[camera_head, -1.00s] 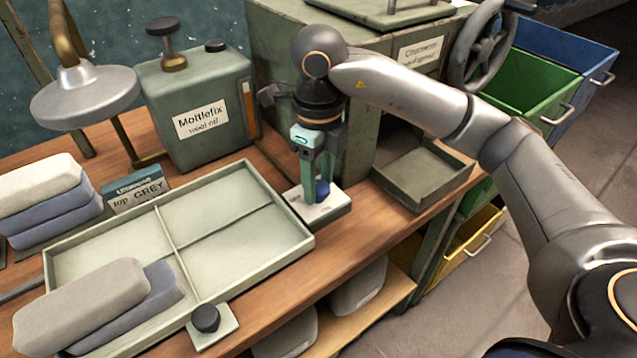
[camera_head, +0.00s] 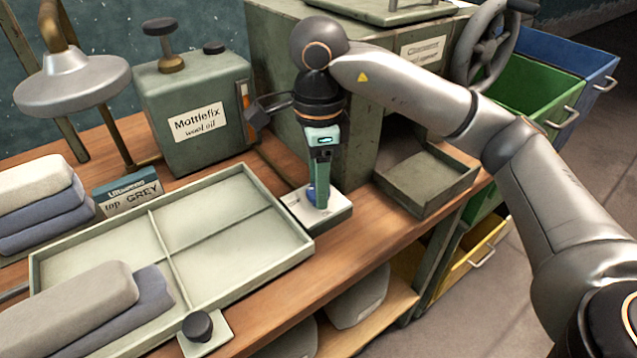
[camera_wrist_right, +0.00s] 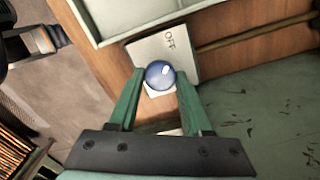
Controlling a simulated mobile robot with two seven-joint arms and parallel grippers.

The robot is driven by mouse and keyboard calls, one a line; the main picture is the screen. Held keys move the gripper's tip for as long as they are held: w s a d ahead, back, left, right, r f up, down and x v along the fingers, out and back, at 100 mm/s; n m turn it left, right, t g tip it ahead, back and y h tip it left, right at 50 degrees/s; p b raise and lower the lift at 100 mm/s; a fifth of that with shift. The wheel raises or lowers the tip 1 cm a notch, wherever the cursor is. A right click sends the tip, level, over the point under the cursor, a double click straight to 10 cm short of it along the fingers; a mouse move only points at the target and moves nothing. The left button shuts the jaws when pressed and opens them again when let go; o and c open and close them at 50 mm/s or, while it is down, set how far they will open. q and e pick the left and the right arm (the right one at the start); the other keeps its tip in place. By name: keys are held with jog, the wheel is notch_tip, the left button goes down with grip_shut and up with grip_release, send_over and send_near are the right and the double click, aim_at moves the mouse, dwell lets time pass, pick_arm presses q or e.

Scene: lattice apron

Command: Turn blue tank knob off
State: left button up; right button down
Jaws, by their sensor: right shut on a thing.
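The blue knob (camera_head: 311,192) sits on a small pale plate (camera_head: 334,213) at the right front of the bench, mostly hidden behind my fingers in the head view. My left gripper is not in view.
A divided tray (camera_head: 295,245) lies just left of the plate. A black knob (camera_head: 198,326) on its own plate is at the front. An oil tank (camera_head: 195,115) stands behind. An open metal bin (camera_head: 430,180) is close on the right.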

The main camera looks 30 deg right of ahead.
jog(key=shift+n, duration=0.3)
dwell(0.4)
jog(key=shift+c, duration=1.7)
grip_release()
notch_tip(320, 180, up, 13)
jog(key=p, duration=0.4)
jog(key=shift+f, duration=0.2)
